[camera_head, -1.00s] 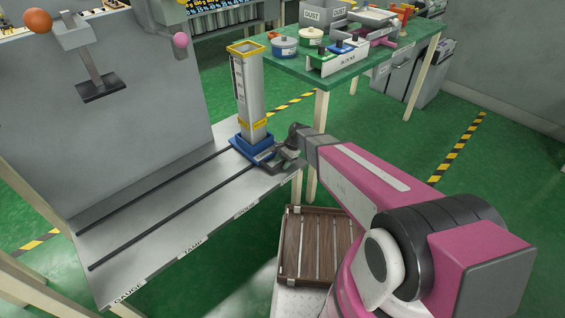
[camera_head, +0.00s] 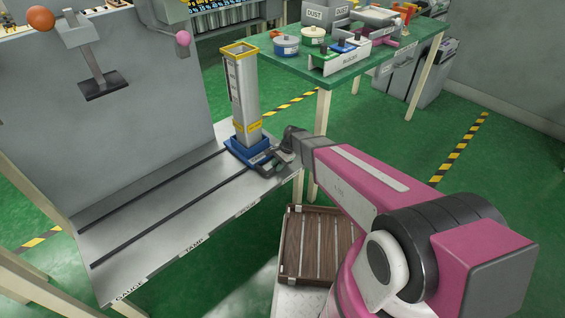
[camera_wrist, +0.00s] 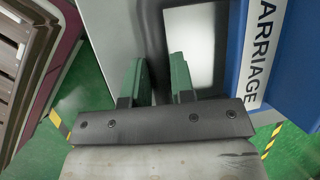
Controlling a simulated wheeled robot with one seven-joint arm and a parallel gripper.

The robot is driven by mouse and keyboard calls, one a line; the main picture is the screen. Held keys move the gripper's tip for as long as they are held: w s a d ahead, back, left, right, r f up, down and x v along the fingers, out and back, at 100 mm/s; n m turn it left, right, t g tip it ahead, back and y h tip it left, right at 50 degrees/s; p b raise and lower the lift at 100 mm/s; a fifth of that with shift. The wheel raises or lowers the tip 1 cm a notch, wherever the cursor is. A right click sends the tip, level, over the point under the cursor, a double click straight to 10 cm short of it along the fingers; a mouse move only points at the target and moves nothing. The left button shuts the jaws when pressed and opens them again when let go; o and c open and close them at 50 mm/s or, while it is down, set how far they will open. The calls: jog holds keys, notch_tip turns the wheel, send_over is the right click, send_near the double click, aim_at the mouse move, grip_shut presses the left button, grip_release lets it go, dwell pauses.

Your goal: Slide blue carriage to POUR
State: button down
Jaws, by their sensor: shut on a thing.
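The blue carriage (camera_head: 237,150) sits near the right end of two dark rails (camera_head: 170,217) on a grey bench. It carries an upright square metal column (camera_head: 243,92) with yellow bands. In the wrist view, its blue side (camera_wrist: 236,45) bears a white label, partly cut off, reading "ARRIAGE". My gripper (camera_head: 272,160) is at the carriage's right front side. In the wrist view, my gripper (camera_wrist: 160,80) has its green fingers around a dark grey part beside the carriage, seemingly its handle. Labels "GAUGE" (camera_head: 130,290) and "TAMP" (camera_head: 193,246) run along the bench's front edge; a third further right is too small to read.
The rails are clear left of the carriage. A grey panel (camera_head: 110,130) stands behind them, with a dark plate on an arm. A green table (camera_head: 345,77) with pots and boxes stands behind right. A slatted wooden crate (camera_head: 312,245) lies below the bench, near my arm.

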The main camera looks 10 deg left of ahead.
jog(key=s+a, duration=0.4)
jog(key=s, duration=0.1)
jog(key=s+a, duration=0.5)
jog(key=s, duration=0.1)
jog(key=s+a, duration=0.5)
jog(key=shift+s+a, duration=0.1)
jog(key=shift+s, duration=0.3)
jog(key=c, duration=1)
grip_release()
jog(key=shift+o, duration=0.2)
jog(key=v, duration=1.1)
